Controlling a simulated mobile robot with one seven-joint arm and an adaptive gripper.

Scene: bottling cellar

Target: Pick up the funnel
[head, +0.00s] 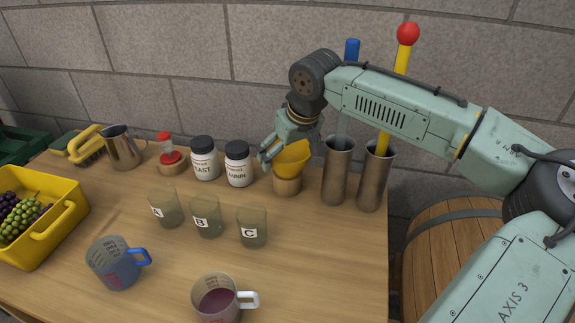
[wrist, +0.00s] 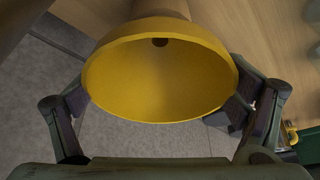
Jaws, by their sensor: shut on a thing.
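The yellow funnel (head: 292,160) stands mouth up on a round wooden holder (head: 288,186) at the back of the table. My gripper (head: 280,155) reaches down to it from above and is shut on its rim area. In the wrist view the funnel (wrist: 160,75) fills the space between my two fingers, with its wide mouth facing the camera and its dark hole at the top. Whether its spout still sits in the holder is hidden.
Two tall metal cylinders (head: 338,172) (head: 375,178) stand just right of the funnel, with blue- and red-topped rods. The TANNIN jar (head: 238,165) is close on the left. Beakers A, B and C (head: 252,228) stand in front. Two measuring jugs (head: 115,265) (head: 220,300) are nearer.

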